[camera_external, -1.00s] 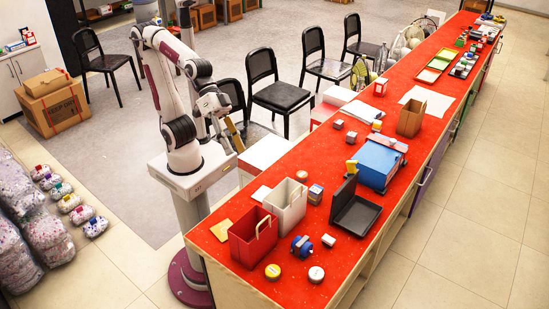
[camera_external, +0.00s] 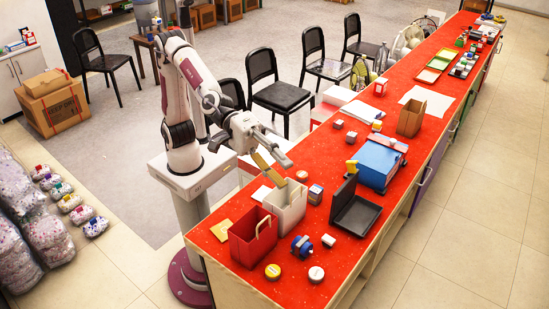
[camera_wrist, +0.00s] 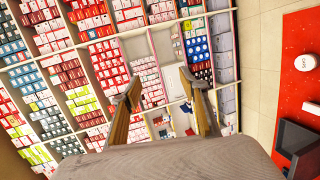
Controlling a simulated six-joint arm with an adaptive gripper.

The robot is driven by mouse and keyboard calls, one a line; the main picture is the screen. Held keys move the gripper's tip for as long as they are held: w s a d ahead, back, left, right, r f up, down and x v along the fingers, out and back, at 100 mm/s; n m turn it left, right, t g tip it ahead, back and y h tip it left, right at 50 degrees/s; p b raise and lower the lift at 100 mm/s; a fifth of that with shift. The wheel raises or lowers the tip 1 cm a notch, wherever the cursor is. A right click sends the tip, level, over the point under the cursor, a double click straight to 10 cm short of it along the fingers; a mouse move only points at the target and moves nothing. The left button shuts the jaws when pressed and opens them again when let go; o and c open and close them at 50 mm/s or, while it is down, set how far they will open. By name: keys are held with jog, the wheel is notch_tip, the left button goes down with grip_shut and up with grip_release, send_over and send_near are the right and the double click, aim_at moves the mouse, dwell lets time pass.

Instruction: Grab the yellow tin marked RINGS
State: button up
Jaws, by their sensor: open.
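Two small round tins stand near the front end of the red counter in the external view. One has a yellowish top (camera_external: 273,271); the other has a pale top and a yellow side (camera_external: 316,273). Their lettering is too small to read there. My gripper (camera_external: 286,172) is open and empty, above the counter's left edge behind the white bag, well away from both tins. In the wrist view my gripper (camera_wrist: 160,78) has its two fingers apart with nothing between them. A round pale-topped tin (camera_wrist: 305,62) shows at the right; its label is unclear.
A red bag (camera_external: 250,243) and a white bag (camera_external: 282,212) stand between my gripper and the tins. A blue roll (camera_external: 302,246) and a small white cylinder (camera_external: 328,240) lie behind the tins. A black open case (camera_external: 355,213) and a blue box (camera_external: 377,164) stand farther back.

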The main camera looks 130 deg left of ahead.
jog(key=w+d+f+n+t+y, duration=0.1)
jog(key=w+d+f+n+y, duration=0.1)
jog(key=w+n, duration=0.25)
jog(key=w+d+f+n+t+y, duration=0.1)
jog(key=w+n+y, duration=0.1)
jog(key=w+n, duration=0.25)
jog(key=n+g+y, duration=1)
jog(key=n+y, duration=0.4)
jog(key=n, duration=1.1)
send_near(266, 274)
jog(key=w+a, duration=0.2)
jog(key=shift+w+a+r, duration=0.1)
jog(key=shift+w+a, duration=0.2)
jog(key=shift+a, duration=0.05)
jog(key=shift+s+f+g, duration=0.3)
jog(key=shift+s+g, duration=0.1)
jog(key=shift+g, duration=0.1)
jog(key=shift+a, duration=0.1)
jog(key=shift+x, duration=1.2)
